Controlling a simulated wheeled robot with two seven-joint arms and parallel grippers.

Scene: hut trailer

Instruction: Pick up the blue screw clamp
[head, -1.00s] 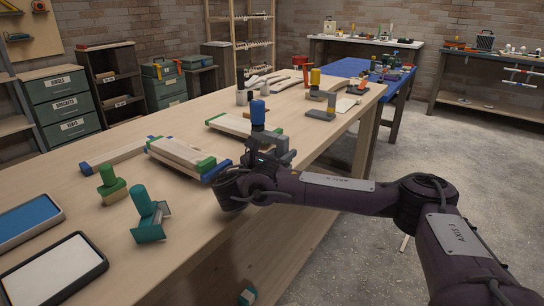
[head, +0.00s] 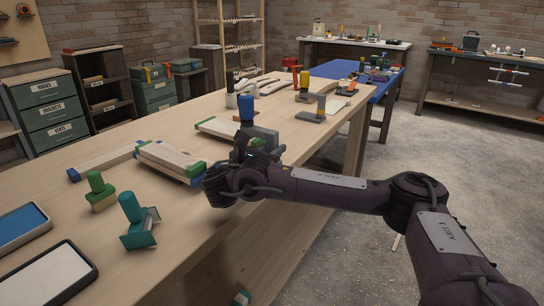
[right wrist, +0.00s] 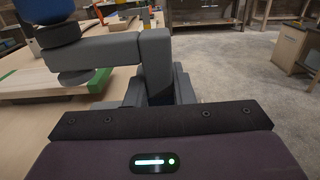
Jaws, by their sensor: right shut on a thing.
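The blue screw clamp, with a blue handle (head: 246,108) and a dark grey frame (head: 264,138), is near the bench's right edge. My right gripper (head: 243,152) is shut on it, and the clamp is upright. In the right wrist view the grey frame (right wrist: 112,48) fills the upper left in front of the palm, with part of the blue handle (right wrist: 50,10) at the corner. I cannot tell for sure whether the clamp is clear of the bench. My left gripper is not in view.
The wooden bench (head: 130,260) holds a glued board stack (head: 165,158) left of the gripper. Open floor (head: 430,150) lies to the right.

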